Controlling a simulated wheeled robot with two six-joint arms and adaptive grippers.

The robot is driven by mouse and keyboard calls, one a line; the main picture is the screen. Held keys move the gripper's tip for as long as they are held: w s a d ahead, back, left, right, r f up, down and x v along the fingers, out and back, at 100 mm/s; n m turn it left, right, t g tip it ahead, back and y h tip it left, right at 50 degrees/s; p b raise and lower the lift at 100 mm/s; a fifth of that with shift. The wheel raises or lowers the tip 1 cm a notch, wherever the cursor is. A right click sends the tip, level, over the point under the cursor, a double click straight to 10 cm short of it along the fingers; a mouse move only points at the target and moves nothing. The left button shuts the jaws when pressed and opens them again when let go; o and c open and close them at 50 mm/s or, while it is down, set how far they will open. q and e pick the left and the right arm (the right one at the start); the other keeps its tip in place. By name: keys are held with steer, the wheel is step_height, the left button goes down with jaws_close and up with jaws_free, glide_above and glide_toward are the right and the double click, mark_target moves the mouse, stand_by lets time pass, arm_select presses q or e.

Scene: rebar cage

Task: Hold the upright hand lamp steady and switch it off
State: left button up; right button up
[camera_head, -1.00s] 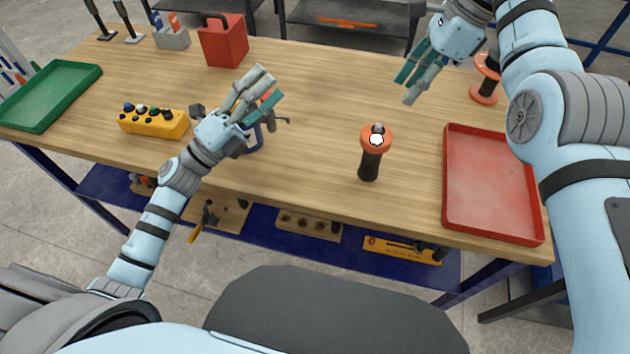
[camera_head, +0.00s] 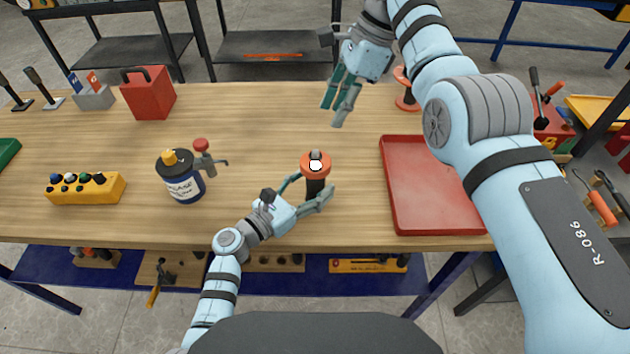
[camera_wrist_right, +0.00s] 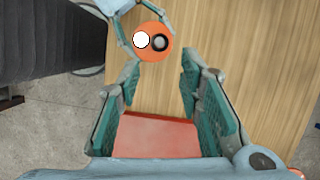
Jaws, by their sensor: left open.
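The hand lamp (camera_head: 315,165) stands upright on the wooden table, with a black body, an orange rim, a bright white spot and a small grey knob on top. It also shows from above in the right wrist view (camera_wrist_right: 150,43). My left gripper (camera_head: 314,190) is open, with its fingers on either side of the lamp's body; whether they touch it I cannot tell. My right gripper (camera_head: 332,112) is open and empty, above the table beyond the lamp. In the right wrist view its fingers (camera_wrist_right: 160,85) point towards the lamp, which lies ahead of them.
A red tray (camera_head: 425,190) lies right of the lamp. Another orange-and-black object (camera_head: 406,98) stands behind it, partly hidden by my right arm. A dark blue grease can (camera_head: 183,180) and a yellow button box (camera_head: 85,188) stand left. The table between can and lamp is clear.

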arm_select(q)
steer(key=shift+x, duration=0.8)
steer(key=shift+c, duration=0.6)
steer(key=c, duration=1.3)
jaws_close()
arm_select(e)
jaws_close()
